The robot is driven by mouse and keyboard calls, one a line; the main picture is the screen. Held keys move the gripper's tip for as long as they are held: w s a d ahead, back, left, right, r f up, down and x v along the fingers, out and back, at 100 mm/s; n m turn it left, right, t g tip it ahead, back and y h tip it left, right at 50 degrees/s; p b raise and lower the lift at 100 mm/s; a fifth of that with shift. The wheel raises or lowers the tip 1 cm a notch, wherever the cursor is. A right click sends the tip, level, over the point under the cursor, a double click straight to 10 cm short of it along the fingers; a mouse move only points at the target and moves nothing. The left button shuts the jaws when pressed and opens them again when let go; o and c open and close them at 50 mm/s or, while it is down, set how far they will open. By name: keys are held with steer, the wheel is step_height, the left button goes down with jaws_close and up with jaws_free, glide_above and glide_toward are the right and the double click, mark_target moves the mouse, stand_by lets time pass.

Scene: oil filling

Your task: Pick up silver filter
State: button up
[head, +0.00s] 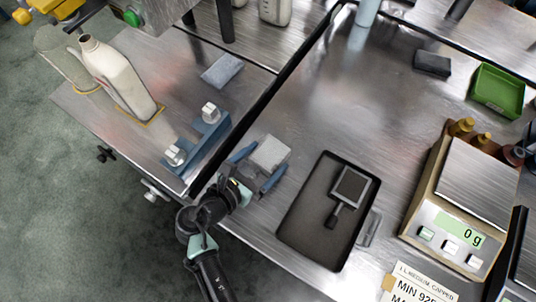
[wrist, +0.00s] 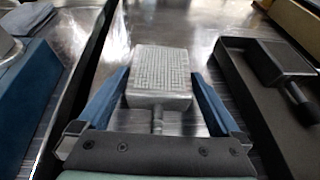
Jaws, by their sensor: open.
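The silver filter (head: 271,152) is a square grey mesh block lying on the metal bench, left of the black tray. In the wrist view the silver filter (wrist: 158,72) shows its gridded top, with a short stem pointing toward my gripper's palm. My gripper (head: 268,160) is open, with one blue finger on each side of the filter. The wrist view shows my gripper (wrist: 159,82) with narrow gaps between the fingers and the filter's sides. Whether either finger touches it is unclear.
A black tray (head: 294,232) to the right holds a dark filter (head: 350,188) with a black handle. A blue holder (head: 208,143) stands left of my gripper. A scale (head: 435,215) reading 0 g stands further right. The bench behind the tray is mostly clear.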

mark_target(264, 159)
steer(key=c, duration=1.3)
step_height(264, 159, up, 10)
steer(key=shift+r+p, duration=0.1)
steer(key=shift+p, duration=1)
